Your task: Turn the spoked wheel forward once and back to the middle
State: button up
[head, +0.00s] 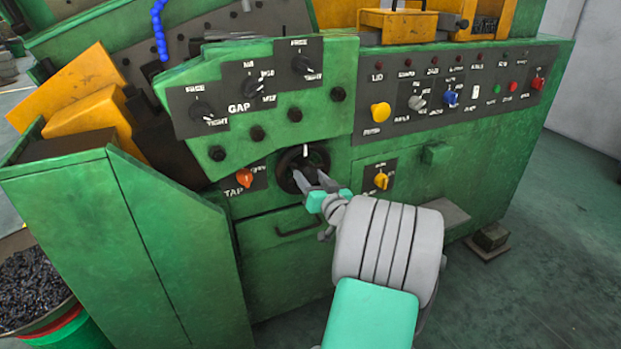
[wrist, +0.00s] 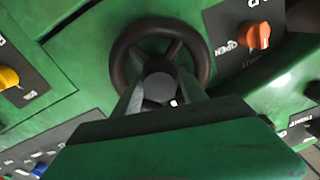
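The dark spoked wheel (head: 285,169) is on the green machine's front, between the orange TAP knob and a yellow knob. In the wrist view the wheel (wrist: 121,50) shows its round rim, spokes and dark hub (wrist: 158,87), with a small white mark near the hub. My gripper (head: 308,173) reaches to the wheel from the front. Its two grey fingers are apart, and in the wrist view the gripper (wrist: 160,72) has one finger on each side of the hub. I cannot tell whether they touch the hub or spokes. The wheel's lower part is hidden behind my gripper.
The orange TAP knob (head: 244,178) is close left of the wheel, and a yellow knob (head: 381,180) close right. The GAP panel (head: 245,85) with dark knobs is above. A drawer handle (head: 296,229) is below. A green bin wall (head: 115,240) juts forward at left. Floor at right is open.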

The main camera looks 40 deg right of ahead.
grip_shut()
dwell(0.3)
dwell(0.3)
